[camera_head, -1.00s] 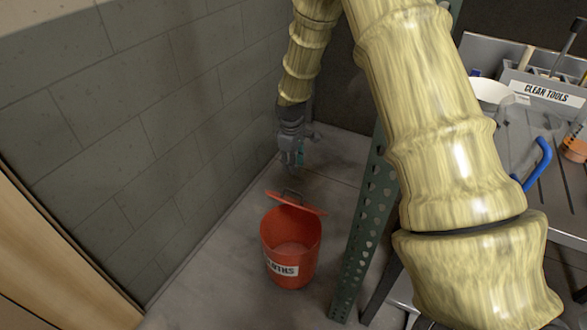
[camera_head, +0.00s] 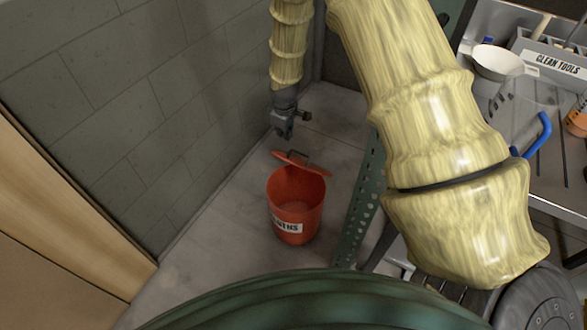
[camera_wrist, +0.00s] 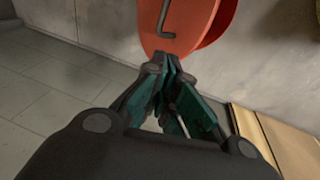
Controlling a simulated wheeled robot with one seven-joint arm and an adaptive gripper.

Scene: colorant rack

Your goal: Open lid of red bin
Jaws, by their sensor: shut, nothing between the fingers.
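The red bin (camera_head: 296,210) stands upright on the floor near the block wall, with a white label on its front. Its red lid (camera_head: 303,163) is raised and tilted at the back of the rim, so the inside of the bin shows. The lid has a dark handle, seen in the wrist view on the red lid (camera_wrist: 180,28).
A green perforated rack post (camera_head: 360,205) stands right of the bin. A metal bench (camera_head: 555,185) with a bin marked "CLEAN TOOLS" (camera_head: 556,62) and a white bowl (camera_head: 497,62) is at the right. The block wall (camera_head: 130,120) and a wooden panel (camera_head: 60,215) bound the left. Floor left of the bin is clear.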

